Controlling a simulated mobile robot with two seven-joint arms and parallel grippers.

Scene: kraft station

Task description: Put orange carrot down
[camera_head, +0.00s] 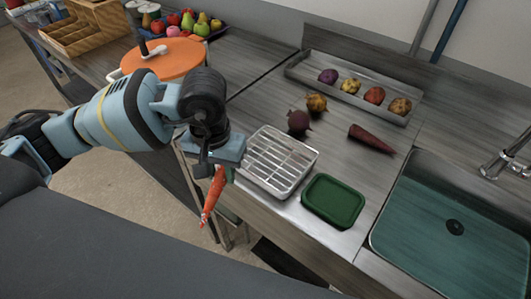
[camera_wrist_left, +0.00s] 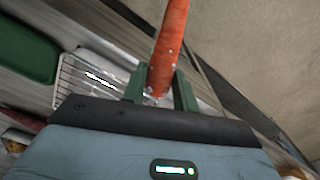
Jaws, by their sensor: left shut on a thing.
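The orange carrot (camera_head: 213,196) hangs tip down below my left gripper (camera_head: 227,172), over the front edge of the counter. My left gripper is shut on the carrot's upper end. In the left wrist view the carrot (camera_wrist_left: 168,45) stands out from between the green fingers of my left gripper (camera_wrist_left: 160,88). The carrot appears clear of the counter, with the floor behind it. My right gripper is not in view.
A wire-rack tray (camera_head: 280,162) lies just right of my gripper, beside a green tray (camera_head: 333,201). A dark red carrot (camera_head: 371,139), a beet (camera_head: 298,121) and a potato (camera_head: 316,102) lie behind. A metal tray (camera_head: 300,68) holds several vegetables. The sink (camera_head: 440,225) is right.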

